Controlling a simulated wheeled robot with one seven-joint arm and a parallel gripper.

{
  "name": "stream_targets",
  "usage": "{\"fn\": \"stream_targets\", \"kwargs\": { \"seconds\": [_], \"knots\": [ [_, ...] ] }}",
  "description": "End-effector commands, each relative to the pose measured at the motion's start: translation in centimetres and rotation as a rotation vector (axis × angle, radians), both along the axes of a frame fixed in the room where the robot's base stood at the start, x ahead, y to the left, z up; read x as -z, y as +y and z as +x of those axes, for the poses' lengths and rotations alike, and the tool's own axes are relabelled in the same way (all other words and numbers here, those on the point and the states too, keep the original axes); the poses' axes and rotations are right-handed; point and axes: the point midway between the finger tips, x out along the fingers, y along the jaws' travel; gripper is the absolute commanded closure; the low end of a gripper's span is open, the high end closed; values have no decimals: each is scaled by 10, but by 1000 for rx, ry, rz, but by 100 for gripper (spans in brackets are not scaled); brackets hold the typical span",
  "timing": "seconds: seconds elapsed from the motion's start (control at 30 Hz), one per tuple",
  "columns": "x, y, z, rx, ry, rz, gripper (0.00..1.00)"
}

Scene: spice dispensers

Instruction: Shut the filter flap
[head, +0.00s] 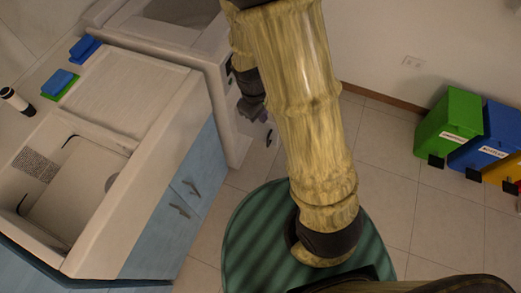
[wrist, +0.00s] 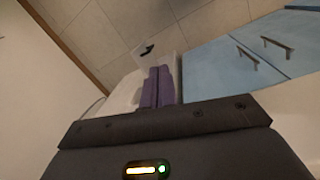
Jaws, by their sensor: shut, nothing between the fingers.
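The white appliance (head: 222,62) stands beside the sink cabinet. What looks like its filter flap (head: 268,136), a small pale panel with a dark mark, juts out low by the appliance's front edge, over the floor. In the wrist view the same pale flap (wrist: 158,56) shows just beyond my fingertips, standing out from the white body. My gripper (wrist: 158,70) has purple fingers, which are together and empty. In the head view my gripper (head: 252,112) is partly hidden behind my arm, close to the appliance's front. Whether the fingers touch the flap I cannot tell.
A blue-doored sink cabinet (head: 178,205) stands left of the appliance. A green bin (head: 450,125) and a blue bin (head: 486,137) stand by the right wall. Tiled floor (head: 385,150) is free between them and the appliance.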

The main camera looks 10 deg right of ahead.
Motion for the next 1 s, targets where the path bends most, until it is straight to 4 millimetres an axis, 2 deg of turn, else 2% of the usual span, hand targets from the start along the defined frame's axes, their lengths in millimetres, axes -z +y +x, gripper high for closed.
{"fn": "stream_targets", "kwargs": {
  "seconds": [0.03,0.1,0.3,0.5,0.6,0.7,1.0],
  "knots": [
    [38,5,5,-79,31,-40,100],
    [70,9,12,-190,67,-93,100],
    [159,20,31,-516,169,-269,100],
    [237,32,53,-853,271,-477,100],
    [264,39,63,-999,315,-576,100],
    [278,45,71,-1097,345,-646,100],
    [280,48,76,-1147,361,-681,100]
  ]
}}
